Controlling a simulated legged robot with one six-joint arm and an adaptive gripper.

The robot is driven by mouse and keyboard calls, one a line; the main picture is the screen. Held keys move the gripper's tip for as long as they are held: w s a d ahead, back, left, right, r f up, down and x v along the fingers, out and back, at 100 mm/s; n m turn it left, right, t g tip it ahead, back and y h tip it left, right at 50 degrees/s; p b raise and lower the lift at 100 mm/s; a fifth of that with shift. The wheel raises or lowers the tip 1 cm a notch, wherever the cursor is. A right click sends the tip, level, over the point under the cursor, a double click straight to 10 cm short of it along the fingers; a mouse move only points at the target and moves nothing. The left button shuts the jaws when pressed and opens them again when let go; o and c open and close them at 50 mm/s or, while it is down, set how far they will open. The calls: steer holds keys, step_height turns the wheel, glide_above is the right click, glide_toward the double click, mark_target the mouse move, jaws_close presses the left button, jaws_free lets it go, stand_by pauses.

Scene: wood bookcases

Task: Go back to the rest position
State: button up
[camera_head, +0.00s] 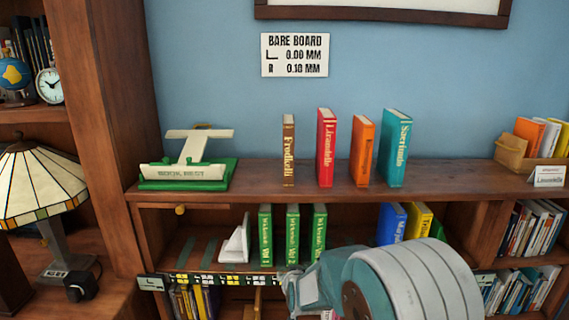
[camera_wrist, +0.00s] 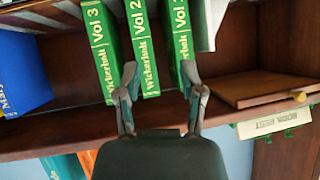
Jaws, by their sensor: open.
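Vol 3 (camera_wrist: 101,50), Vol 2 (camera_wrist: 140,50) and Vol 1 (camera_wrist: 183,28) stand side by side there, in an upside-down picture. The left fingertip shows between Vol 3 and Vol 2, the right one over Vol 1. I cannot tell how far the fingertips are from the spines. In the head view the green books (camera_head: 292,235) stand upright on the lower shelf.
A white bookend (camera_head: 236,245) stands left of the green books. Blue (camera_head: 390,224) and yellow (camera_head: 418,222) books stand to the right. Above, the shelf top (camera_head: 255,190) holds several upright books and a green-based device (camera_head: 187,172). A lamp (camera_head: 40,190) stands at left.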

steer(key=s+d+r+g, duration=0.2)
steer(key=s+d+r, duration=0.2)
steer(key=s+r, duration=0.35)
steer(key=s+d+r+g, duration=0.1)
steer(key=s+d+r, duration=0.45)
steer(key=s, duration=0.35)
steer(key=s+d+r+g+h, duration=0.1)
steer(key=s+d, duration=0.1)
steer(key=s, duration=0.7)
steer(key=s+d+r+g+h, duration=0.1)
steer(key=s+d, duration=0.1)
steer(key=s, duration=0.7)
steer(key=shift+s+d+m+g, duration=0.3)
steer(key=shift+s+g, duration=0.1)
